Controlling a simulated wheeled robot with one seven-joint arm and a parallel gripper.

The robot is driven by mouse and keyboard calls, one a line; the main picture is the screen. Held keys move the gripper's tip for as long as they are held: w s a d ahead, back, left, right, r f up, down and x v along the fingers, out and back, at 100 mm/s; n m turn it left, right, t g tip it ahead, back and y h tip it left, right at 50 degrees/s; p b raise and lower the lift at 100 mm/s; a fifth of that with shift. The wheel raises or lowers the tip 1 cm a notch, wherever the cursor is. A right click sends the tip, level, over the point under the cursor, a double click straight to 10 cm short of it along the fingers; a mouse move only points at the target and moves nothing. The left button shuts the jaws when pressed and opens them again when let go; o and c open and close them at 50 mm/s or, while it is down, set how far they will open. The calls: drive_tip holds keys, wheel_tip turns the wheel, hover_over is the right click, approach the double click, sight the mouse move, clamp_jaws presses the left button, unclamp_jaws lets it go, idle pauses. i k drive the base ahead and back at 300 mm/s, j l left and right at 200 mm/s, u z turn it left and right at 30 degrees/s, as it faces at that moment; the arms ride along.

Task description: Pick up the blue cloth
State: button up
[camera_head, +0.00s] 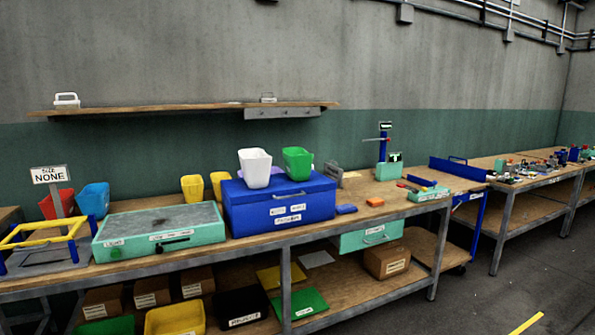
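A small flat blue item (346,209) lies on the wooden workbench (395,207), just right of the large blue box. It looks like a folded cloth, but it is too small to be sure. A similar flat orange item (375,202) lies to its right, apart from it. My gripper is not in this view, so whether it is open or shut does not show.
The blue box (300,210) carries a white bin (255,170) and a green bin (297,163). A teal case (160,232) stands left of it. A teal tray (428,194) with tools lies right. A shelf (190,108) hangs above. Floor at right is clear.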

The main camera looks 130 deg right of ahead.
sight(348, 207)
drive_tip(key=z, duration=4.45)
